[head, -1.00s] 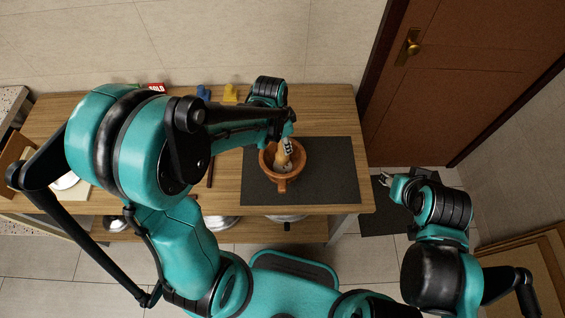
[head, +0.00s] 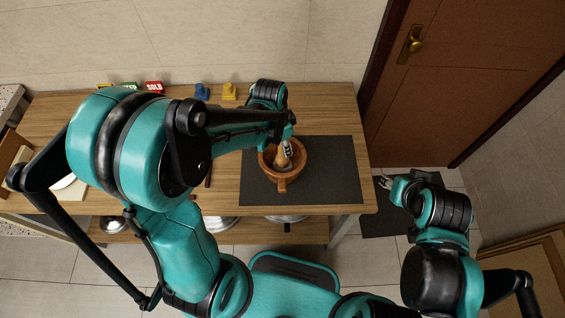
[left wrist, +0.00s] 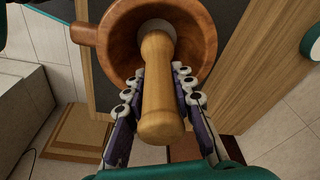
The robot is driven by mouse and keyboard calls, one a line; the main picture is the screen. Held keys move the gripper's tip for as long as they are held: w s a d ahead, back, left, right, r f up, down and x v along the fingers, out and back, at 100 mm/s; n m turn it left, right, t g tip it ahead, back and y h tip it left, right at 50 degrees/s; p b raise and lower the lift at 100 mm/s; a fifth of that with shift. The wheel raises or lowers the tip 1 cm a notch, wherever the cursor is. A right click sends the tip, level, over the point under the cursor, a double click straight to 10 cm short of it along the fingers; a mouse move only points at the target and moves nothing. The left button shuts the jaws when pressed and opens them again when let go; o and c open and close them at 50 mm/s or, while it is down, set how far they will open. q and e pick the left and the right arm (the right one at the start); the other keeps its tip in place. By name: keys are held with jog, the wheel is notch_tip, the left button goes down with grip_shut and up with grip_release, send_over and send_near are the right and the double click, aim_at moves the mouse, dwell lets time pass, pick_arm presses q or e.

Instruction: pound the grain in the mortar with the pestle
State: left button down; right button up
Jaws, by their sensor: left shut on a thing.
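The brown wooden mortar (head: 283,183) stands on a dark mat (head: 335,178) on the wooden table. In the left wrist view its bowl (left wrist: 198,32) fills the top of the picture, with a handle at its left. My left gripper (head: 288,147) is over the mortar, shut on the light wooden pestle (head: 281,160). In the left wrist view the pestle (left wrist: 158,90) lies between the fingers (left wrist: 157,88), its pale head inside the bowl. I cannot make out the grain. My right gripper (head: 385,182) is right of the table, away from the mortar, with its fingers apart.
The wooden table (head: 330,105) is clear behind the mat. A blue object (head: 202,91), a yellow object (head: 229,91) and a red SOLD sign (head: 154,87) stand along its back edge. A brown door (head: 470,70) is at the right.

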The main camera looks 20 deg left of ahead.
pick_arm(q)
notch_tip(320, 180, up, 3)
jog(key=shift+f+p, duration=0.2)
jog(key=shift+p, duration=0.45)
jog(key=shift+f, duration=0.1)
notch_tip(320, 180, down, 4)
jog(key=b, duration=0.4)
jog(key=shift+f, duration=0.1)
jog(key=shift+r+p, duration=1.7)
jog(key=shift+r, duration=0.4)
notch_tip(320, 180, up, 8)
jog(key=p, duration=0.6)
jog(key=shift+f, duration=0.2)
jog(key=shift+f, duration=0.1)
